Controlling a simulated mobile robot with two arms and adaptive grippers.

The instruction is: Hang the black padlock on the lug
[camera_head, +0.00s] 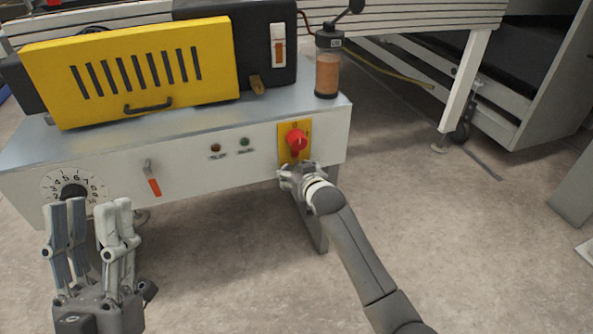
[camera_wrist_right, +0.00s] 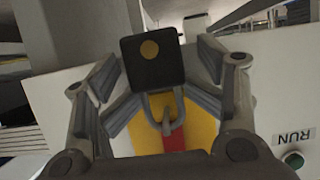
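The black padlock (camera_wrist_right: 153,64), with a round brass spot, shows in the right wrist view, which looks upside down. Its grey shackle (camera_wrist_right: 149,107) reaches toward the yellow switch plate (camera_wrist_right: 200,131). A small grey lug (camera_wrist_right: 167,122) overlaps the shackle's bow, which appears looped around it. My right gripper (camera_wrist_right: 168,92) has its fingers spread on both sides of the padlock, with gaps visible. In the head view the right gripper (camera_head: 294,178) is just below the red switch knob (camera_head: 297,139), and the padlock cannot be made out. My left gripper (camera_head: 92,207) is open and empty at lower left.
The machine's white front panel (camera_head: 215,180) carries a dial (camera_head: 75,190), an orange-handled lever (camera_head: 153,180) and indicator buttons (camera_head: 244,142). A yellow guard (camera_head: 130,70) and an oil bottle (camera_head: 328,66) stand on top.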

